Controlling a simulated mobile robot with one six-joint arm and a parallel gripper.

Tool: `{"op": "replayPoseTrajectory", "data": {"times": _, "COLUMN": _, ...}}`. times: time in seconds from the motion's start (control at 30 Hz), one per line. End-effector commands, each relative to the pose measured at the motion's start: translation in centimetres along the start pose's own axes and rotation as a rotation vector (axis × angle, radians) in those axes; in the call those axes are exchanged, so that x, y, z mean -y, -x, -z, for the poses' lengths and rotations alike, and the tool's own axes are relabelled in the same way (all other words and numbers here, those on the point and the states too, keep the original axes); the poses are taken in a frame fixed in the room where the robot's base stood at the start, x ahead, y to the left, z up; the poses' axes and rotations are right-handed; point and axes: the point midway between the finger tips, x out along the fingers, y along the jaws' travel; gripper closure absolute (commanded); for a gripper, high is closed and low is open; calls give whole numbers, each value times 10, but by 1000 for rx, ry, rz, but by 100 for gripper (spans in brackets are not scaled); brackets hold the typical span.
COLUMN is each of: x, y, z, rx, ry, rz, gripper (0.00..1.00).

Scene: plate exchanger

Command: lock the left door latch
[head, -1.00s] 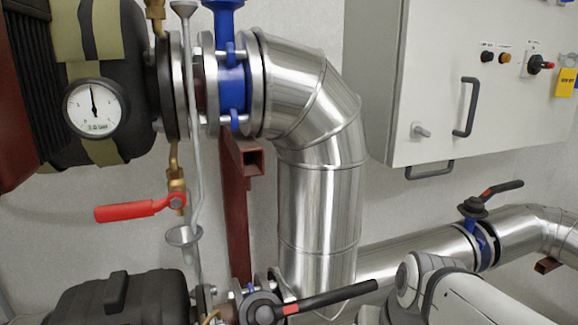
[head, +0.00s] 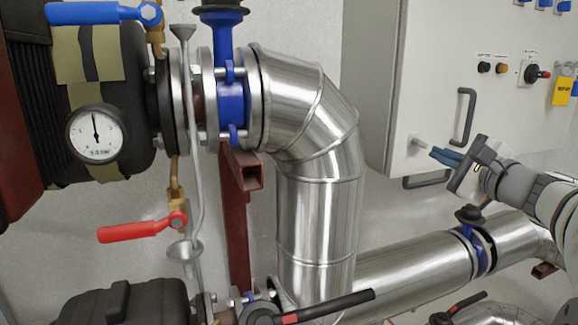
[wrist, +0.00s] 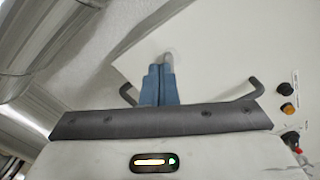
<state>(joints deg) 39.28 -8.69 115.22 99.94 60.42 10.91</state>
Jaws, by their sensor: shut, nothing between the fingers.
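The left door latch (head: 415,139) is a small silver handle at the lower left of the light grey cabinet door (head: 440,60). It also shows in the wrist view (wrist: 168,57), just past my fingertips. My gripper (head: 436,154) has blue fingers pressed together with nothing between them. It sits just right of and slightly below the latch in the head view. In the wrist view (wrist: 161,68) the fingertips overlap the latch's near end, so I cannot tell whether they touch it.
Knobs (head: 533,73) sit to the right. A silver pipe elbow (head: 320,130) is at left, and a black-handled valve (head: 470,215) is below.

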Motion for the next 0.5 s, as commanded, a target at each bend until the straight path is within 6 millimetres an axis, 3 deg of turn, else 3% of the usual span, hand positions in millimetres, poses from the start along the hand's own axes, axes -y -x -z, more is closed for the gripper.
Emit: {"op": "replayPoseTrajectory", "data": {"times": 0.5, "x": -4, "y": -59, "z": 0, "rx": 3, "ry": 3, "rz": -5, "gripper": 100}}
